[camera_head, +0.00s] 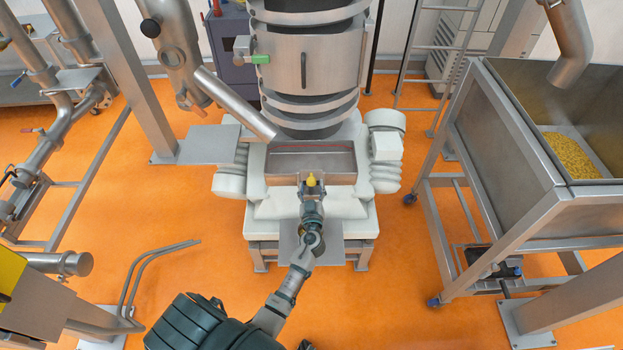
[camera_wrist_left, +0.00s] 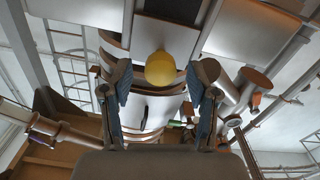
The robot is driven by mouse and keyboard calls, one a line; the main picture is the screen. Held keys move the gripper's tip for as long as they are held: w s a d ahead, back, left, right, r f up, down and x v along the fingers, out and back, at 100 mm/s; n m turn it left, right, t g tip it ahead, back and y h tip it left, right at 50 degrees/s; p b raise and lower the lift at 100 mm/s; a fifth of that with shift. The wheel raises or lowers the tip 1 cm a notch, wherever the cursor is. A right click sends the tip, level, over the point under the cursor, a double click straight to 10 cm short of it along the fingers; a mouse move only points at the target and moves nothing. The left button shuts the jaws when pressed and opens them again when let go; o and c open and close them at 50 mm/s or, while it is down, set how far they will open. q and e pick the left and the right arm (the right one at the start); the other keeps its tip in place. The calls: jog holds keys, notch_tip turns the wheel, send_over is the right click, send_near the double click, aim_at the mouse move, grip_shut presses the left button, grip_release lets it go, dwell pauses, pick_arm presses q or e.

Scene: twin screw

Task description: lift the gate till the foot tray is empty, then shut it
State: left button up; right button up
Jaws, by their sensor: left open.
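The foot tray (camera_head: 340,162) is a shallow grey metal box set into the white base of the tall machine. No grain shows in the visible part of it. A yellow knob (camera_head: 311,181) stands at the middle of its front edge, where the gate appears to be; the gate plate itself is mostly hidden by my gripper. My left gripper (camera_head: 311,190) is right at the knob, coming from the front. In the left wrist view the round yellow knob (camera_wrist_left: 160,68) lies between the two spread fingers, with a gap on each side. My right gripper does not show.
A steel hopper (camera_head: 510,125) with yellow grain (camera_head: 570,153) stands on a wheeled frame at the right. A sloping pipe (camera_head: 235,103) comes down to the machine at the left. A flat metal plate (camera_head: 323,250) lies below my left wrist.

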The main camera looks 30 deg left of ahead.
pick_arm(q)
jog(key=shift+x, duration=1.25)
grip_shut()
notch_tip(320, 180, down, 5)
jog(key=b, duration=0.6)
jog(key=shift+s+r, duration=0.1)
jog(key=shift+r, duration=0.05)
grip_release()
